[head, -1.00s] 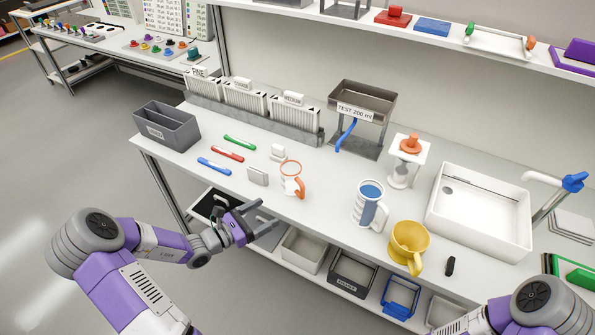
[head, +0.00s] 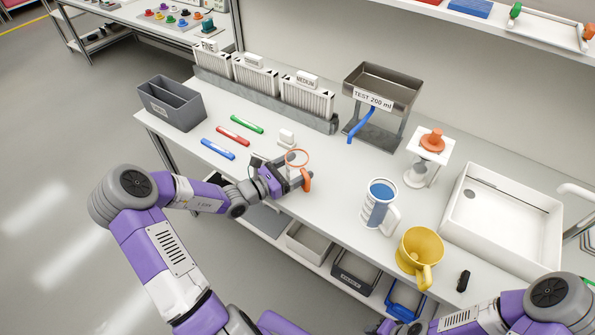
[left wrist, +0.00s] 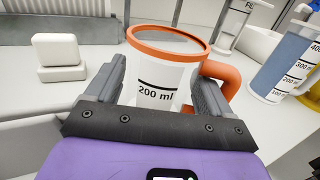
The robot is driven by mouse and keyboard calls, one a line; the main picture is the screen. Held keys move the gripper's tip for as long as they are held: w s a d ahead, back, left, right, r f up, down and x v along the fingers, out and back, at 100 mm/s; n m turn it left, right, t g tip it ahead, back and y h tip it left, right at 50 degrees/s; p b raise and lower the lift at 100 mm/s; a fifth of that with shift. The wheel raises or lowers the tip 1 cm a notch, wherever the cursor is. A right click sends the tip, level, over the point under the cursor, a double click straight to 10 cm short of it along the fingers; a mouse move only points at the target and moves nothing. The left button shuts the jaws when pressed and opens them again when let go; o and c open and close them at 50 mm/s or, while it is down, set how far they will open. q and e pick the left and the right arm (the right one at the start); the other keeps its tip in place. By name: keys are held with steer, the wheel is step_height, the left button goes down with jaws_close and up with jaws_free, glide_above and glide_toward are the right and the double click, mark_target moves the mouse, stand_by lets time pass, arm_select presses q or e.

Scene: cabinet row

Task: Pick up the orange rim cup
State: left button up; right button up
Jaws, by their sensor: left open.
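I cannot tell whether either finger touches the cup. The cup's base is hidden behind the gripper. My right gripper is not in view.
A white mug with blue contents (head: 380,203) and a yellow pitcher (head: 420,250) stand to the right. White blocks (head: 286,137) sit just behind the cup. Marker pens (head: 232,136) and a grey bin (head: 170,103) are left. A white sink (head: 500,215) is far right.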

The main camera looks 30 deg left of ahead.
arm_select(q)
steer(key=shift+w, duration=0.15)
steer(key=shift+c, duration=0.3)
steer(key=c, duration=0.7)
